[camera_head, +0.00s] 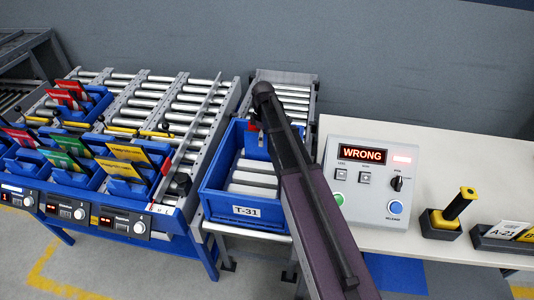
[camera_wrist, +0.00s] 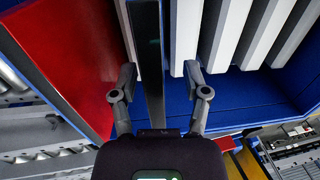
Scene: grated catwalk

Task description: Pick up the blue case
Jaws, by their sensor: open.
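In the wrist view, a thin dark-blue slab (camera_wrist: 148,55), seen edge-on, stands between the two fingers; I take it for the blue case, but cannot be sure. My gripper (camera_wrist: 158,80) is open, with one finger on each side of the slab and gaps visible. The case cannot be made out clearly there.
Pale bars (camera_wrist: 232,35) line the tote floor, and a large red panel (camera_wrist: 65,60) is close left of the fingers. A control box reading WRONG (camera_head: 362,195) stands on the white table right of the tote. Blue bins with coloured cards (camera_head: 68,160) sit left.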

